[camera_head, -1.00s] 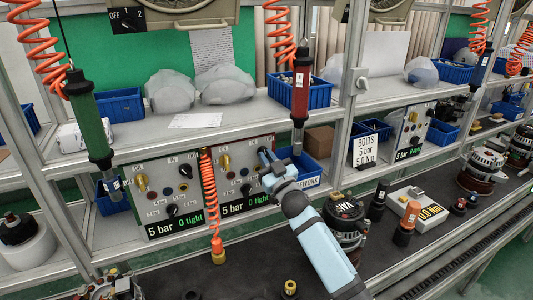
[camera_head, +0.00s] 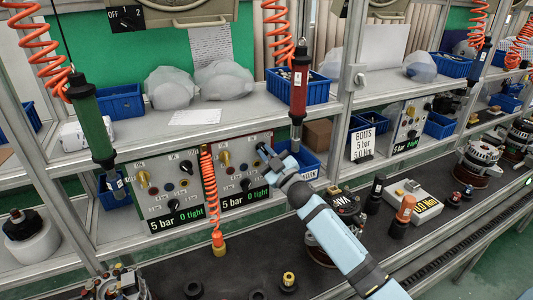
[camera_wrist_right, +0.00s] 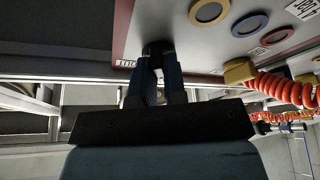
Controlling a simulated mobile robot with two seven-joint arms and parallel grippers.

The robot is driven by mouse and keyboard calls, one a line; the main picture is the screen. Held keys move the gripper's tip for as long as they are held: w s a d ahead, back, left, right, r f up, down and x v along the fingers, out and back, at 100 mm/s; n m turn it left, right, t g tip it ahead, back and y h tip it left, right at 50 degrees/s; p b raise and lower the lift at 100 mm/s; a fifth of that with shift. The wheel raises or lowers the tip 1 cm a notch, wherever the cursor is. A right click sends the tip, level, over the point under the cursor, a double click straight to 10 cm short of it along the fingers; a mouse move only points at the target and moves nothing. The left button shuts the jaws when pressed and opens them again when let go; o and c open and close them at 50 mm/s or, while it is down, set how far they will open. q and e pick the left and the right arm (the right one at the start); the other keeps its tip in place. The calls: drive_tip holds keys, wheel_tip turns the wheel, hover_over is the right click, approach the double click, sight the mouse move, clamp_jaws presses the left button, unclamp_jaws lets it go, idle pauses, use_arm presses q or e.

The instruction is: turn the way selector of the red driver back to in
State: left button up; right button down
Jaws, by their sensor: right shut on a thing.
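The red driver (camera_head: 300,88) hangs upright from an orange coiled hose in front of the shelf. Its red-edged panel (camera_head: 232,162) stands below and to its left, with a brass knob, a black lower knob (camera_head: 247,184) and coloured round fittings. My right gripper (camera_head: 263,150) is at the panel's upper right corner and hides the knob there. In the right wrist view its fingers (camera_wrist_right: 158,68) are shut on a black knob, the way selector (camera_wrist_right: 157,47), close to the panel face. The selector's pointing direction is hidden by the fingers. My left gripper is not in view.
An orange coiled hose (camera_head: 209,180) hangs at the panel's left edge. A green driver (camera_head: 91,120) hangs before the similar left panel (camera_head: 150,200). A blue bin (camera_head: 308,165) stands right of my gripper. The dark conveyor (camera_head: 240,265) below carries alternators.

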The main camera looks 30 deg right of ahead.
drive_tip(key=shift+r, duration=0.1)
drive_tip(key=c, duration=1.2)
unclamp_jaws()
drive_tip(key=b+v, duration=0.1)
drive_tip(key=v, duration=0.6)
drive_tip(key=shift+s, duration=0.25)
